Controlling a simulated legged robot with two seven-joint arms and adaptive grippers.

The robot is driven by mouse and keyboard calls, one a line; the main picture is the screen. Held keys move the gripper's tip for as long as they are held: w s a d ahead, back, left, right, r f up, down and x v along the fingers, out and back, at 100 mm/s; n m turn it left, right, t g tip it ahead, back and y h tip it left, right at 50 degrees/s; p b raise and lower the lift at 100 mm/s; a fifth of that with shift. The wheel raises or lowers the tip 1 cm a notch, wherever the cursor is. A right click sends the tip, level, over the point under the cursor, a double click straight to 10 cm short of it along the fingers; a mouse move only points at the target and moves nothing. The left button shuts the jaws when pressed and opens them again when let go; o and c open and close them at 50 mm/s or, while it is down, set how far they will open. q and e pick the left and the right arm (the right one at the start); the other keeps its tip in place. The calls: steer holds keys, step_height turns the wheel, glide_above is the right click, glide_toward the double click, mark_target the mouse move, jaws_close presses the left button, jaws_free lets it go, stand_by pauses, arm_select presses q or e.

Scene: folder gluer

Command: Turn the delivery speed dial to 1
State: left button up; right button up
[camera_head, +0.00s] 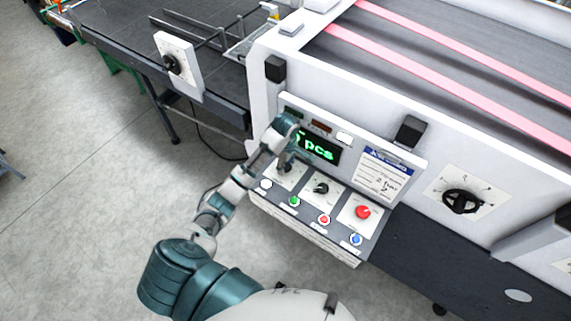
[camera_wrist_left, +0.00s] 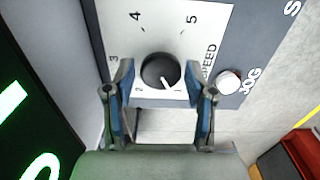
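A black round dial (camera_wrist_left: 160,70) with a white pointer line sits on a white plate marked 1 to 5. The word SPEED shows beside it; any word before that is out of view. Its pointer line slants down and right, towards the 1. My left gripper (camera_wrist_left: 169,75) is open, with one blue-padded finger on each side of the knob; contact is not clear. In the head view my left gripper (camera_head: 289,152) is over the left dial of the control panel and partly hides it. My right gripper is not in view.
A white JOG button (camera_wrist_left: 229,81) is close beside the right finger. The panel has a green-lit display (camera_head: 318,149), a middle black dial (camera_head: 320,188), a red knob (camera_head: 362,212) and several buttons. Another dial (camera_head: 172,64) stands at the dark table on the left.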

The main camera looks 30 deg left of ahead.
mark_target(286, 166)
arm_select(q)
steer(key=shift+r, duration=0.1)
step_height(286, 166, up, 12)
steer(key=shift+w+f, duration=0.15)
steer(key=shift+f, duration=0.05)
stand_by(0.4)
stand_by(0.5)
